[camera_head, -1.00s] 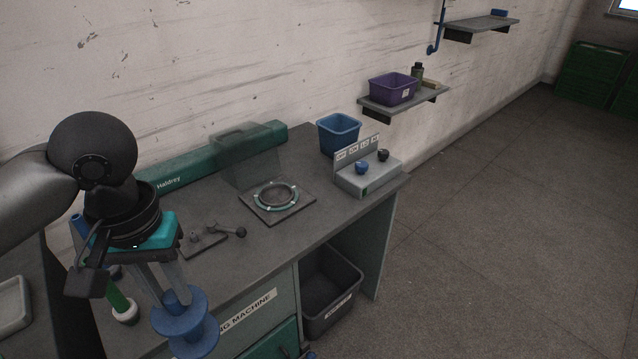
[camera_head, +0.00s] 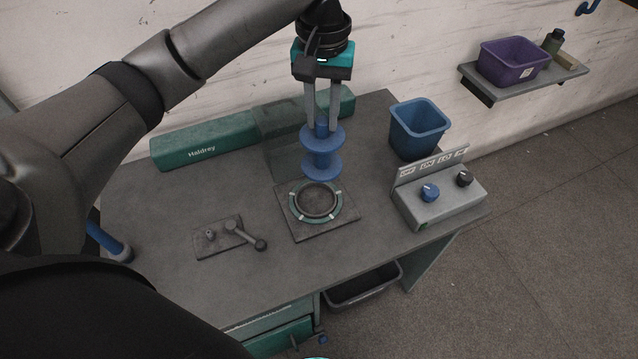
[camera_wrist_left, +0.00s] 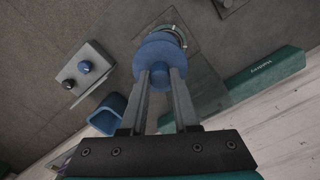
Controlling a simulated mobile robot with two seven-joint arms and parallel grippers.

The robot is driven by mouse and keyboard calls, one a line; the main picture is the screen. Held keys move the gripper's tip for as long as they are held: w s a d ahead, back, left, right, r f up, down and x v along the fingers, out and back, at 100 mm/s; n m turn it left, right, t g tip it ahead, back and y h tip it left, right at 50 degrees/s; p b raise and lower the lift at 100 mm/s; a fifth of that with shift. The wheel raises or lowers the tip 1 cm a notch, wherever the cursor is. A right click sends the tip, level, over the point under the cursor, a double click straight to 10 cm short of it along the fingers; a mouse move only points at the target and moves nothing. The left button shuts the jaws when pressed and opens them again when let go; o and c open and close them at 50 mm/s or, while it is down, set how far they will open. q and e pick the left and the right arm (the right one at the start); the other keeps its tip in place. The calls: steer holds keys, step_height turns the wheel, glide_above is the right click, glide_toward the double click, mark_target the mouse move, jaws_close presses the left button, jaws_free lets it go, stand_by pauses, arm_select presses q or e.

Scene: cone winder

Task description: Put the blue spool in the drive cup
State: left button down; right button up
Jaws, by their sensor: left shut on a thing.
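The blue spool (camera_head: 322,164) hangs upright from my left gripper (camera_head: 322,122), which is shut on its top end. In the head view the spool is above the back part of the drive cup (camera_head: 318,202), a dark round cup with a green and white ring on a square plate. The spool looks clear of the cup, though the exact gap is hard to judge. In the left wrist view the spool (camera_wrist_left: 159,54) hides much of the cup's ring (camera_wrist_left: 174,30). My right gripper is not in view.
A clear guard (camera_head: 284,148) stands behind the cup, by the green Haldrey housing (camera_head: 205,142). A blue bin (camera_head: 418,130) and a control box with knobs (camera_head: 440,200) are at the right. A small lever plate (camera_head: 218,240) lies left of the cup.

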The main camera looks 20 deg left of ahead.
arm_select(q)
steer(key=shift+n, duration=0.8)
steer(key=w+a+r+p, duration=0.2)
steer(key=shift+a+r+p, duration=0.15)
steer(key=shift+r+p, duration=0.15)
steer(key=shift+w+a, duration=0.1)
steer(key=shift+a, duration=0.05)
step_height(320, 180, down, 15)
steer(key=shift+w+r+b, duration=0.1)
steer(key=shift+b, duration=0.8)
steer(key=shift+f+b, duration=0.4)
steer(key=shift+f, duration=2.25)
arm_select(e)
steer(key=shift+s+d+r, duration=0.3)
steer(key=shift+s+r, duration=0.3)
arm_select(q)
steer(key=shift+f, duration=0.1)
steer(key=c, duration=0.7)
jaws_free()
steer(key=shift+o, duration=0.2)
steer(key=shift+a, duration=0.1)
step_height(320, 180, up, 12)
steer(key=shift+r+p, duration=0.1)
steer(key=shift+p, duration=0.85)
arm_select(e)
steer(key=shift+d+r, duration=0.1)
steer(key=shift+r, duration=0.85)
